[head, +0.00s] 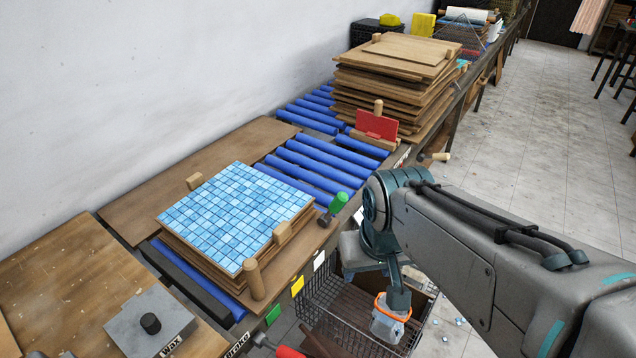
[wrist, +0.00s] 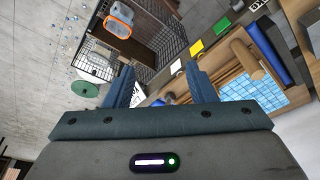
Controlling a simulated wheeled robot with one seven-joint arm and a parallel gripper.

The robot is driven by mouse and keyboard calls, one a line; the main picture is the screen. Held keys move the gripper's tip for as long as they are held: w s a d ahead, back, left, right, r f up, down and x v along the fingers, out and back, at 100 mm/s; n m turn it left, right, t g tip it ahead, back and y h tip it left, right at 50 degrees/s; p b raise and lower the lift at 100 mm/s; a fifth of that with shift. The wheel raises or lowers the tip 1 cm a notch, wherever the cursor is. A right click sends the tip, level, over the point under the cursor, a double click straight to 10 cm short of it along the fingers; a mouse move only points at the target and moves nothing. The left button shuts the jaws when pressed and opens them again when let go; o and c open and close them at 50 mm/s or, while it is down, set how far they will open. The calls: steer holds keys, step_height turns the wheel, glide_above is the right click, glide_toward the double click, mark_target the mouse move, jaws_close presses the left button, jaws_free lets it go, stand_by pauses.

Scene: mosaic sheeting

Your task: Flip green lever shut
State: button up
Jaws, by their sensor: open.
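The green lever (head: 338,203) stands at the aisle-side edge of the bench, beside the blue rollers. Its green grip is raised and tilted up from a dark base. My gripper (wrist: 160,88) is open in the wrist view, with nothing between its two blue fingers. In the head view my forearm and wrist are to the right of the lever; the fingers cannot be made out there. A dark green round shape (wrist: 86,90) shows left of the fingers in the wrist view; I cannot tell whether it is the lever's grip.
A blue mosaic sheet (head: 235,212) lies on stacked boards left of the lever. A red plate (head: 377,125) and a tall board stack (head: 395,85) stand behind it. A wire basket (head: 345,318) hangs below the bench edge. Green, yellow and white tags line that edge.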

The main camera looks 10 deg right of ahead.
steer(key=c, duration=0.5)
steer(key=shift+f, duration=0.25)
steer(key=c, duration=0.5)
steer(key=f+m+y+b, duration=0.1)
steer(key=m, duration=0.1)
steer(key=w+a+f+m+g+y+b, duration=0.1)
steer(key=f+m, duration=0.1)
steer(key=f+m+y+b, duration=0.1)
steer(key=f+m, duration=0.1)
steer(key=m, duration=0.1)
steer(key=shift+w+a+g+y, duration=0.15)
steer(key=shift+a+g+y, duration=0.1)
steer(key=shift+g+y, duration=0.05)
jaws_close()
steer(key=w+d+f+m+t+y+b, duration=0.2)
steer(key=w+d+m+t, duration=0.3)
steer(key=m, duration=0.6)
steer(key=w+d+f+m+t+y+b, duration=0.2)
steer(key=w+d+f+m+t+b, duration=0.2)
steer(key=w+d+m, duration=0.4)
steer(key=w+m+t, duration=0.1)
steer(key=m, duration=0.3)
steer(key=shift+d, duration=0.2)
